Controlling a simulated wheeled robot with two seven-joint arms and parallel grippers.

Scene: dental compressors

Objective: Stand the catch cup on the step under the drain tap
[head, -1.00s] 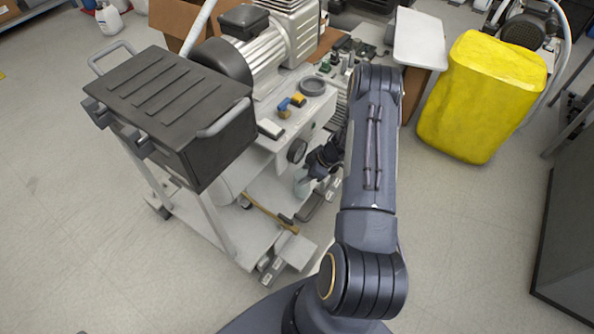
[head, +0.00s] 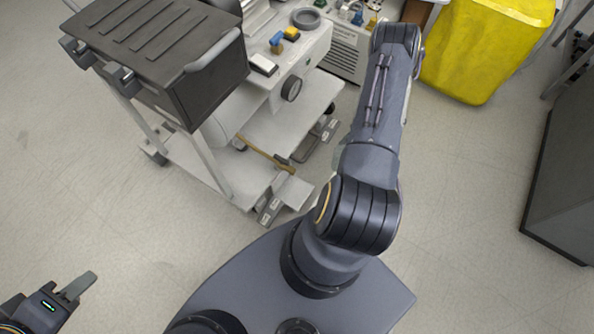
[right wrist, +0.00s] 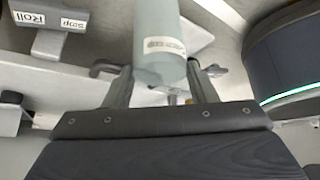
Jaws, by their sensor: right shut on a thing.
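The catch cup (right wrist: 160,40) is a pale grey-green cylinder with a small white printed label. In the right wrist view it stands between the fingers of my right gripper (right wrist: 160,88), which is shut on it. The cup and right gripper do not show in the head view now. A pale step-like plate (head: 291,192) juts from the front of the cart's lower deck. A thin brown-yellow pipe (head: 262,152) runs above the deck to a dark end near this plate; I cannot tell whether this is the drain tap. My left gripper (head: 78,286) is at the lower left, far from the cart; only one finger shows clearly.
The cart (head: 180,165) carries a black ribbed box (head: 150,40) overhanging its left side. Grey pedals (head: 268,208) stick out at its front corner; a labelled pedal (right wrist: 65,20) shows in the right wrist view. A yellow bin (head: 480,50) stands back right. Floor between is clear.

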